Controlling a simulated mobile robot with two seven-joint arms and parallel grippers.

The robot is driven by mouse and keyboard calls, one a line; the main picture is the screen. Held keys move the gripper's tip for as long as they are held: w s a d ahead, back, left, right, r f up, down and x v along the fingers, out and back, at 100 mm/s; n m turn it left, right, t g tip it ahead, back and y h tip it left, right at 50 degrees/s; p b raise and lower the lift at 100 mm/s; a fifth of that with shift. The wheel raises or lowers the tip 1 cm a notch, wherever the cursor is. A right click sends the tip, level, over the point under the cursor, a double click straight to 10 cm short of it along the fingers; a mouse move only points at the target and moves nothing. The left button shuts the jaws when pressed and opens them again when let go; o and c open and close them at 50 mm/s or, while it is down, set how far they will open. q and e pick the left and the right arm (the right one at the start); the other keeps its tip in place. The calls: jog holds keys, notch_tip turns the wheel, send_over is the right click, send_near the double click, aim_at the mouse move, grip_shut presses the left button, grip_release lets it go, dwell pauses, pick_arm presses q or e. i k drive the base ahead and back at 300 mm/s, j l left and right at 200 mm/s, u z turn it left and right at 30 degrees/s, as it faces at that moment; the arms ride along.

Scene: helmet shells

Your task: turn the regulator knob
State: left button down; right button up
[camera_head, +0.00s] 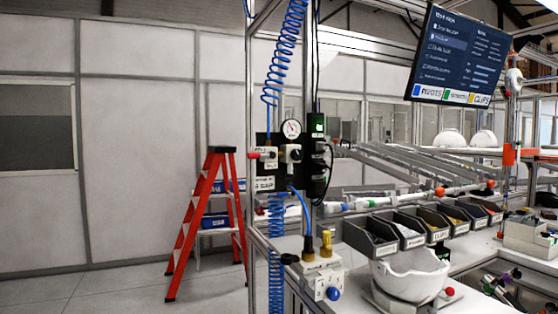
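A black panel (268,141) is fixed to the metal post left of the workbench. A round white pressure gauge (291,128) sits at its top. Below the gauge is a regulator body with a dark, rounded knob (291,153). Which way the regulator knob is turned is too small to tell. Neither of my grippers shows in the head view, and nothing is seen touching the knobs.
A blue coiled hose (285,50) hangs above the panel. Below stands a white valve block (322,275) with a blue knob. Bins (370,236) and a white helmet shell (410,275) are to the right. A red stepladder (205,220) stands at left; the floor beside it is clear.

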aim_at(298, 155)
jog(key=i+j+z, duration=0.1)
jog(key=j, duration=0.35)
jog(key=i+j+z, duration=0.15)
jog(key=j, duration=0.25)
jog(key=i+j+z, duration=0.1)
jog(key=j, duration=0.4)
jog(key=i+j+z, duration=0.15)
jog(key=j, duration=0.3)
jog(key=i, duration=0.05)
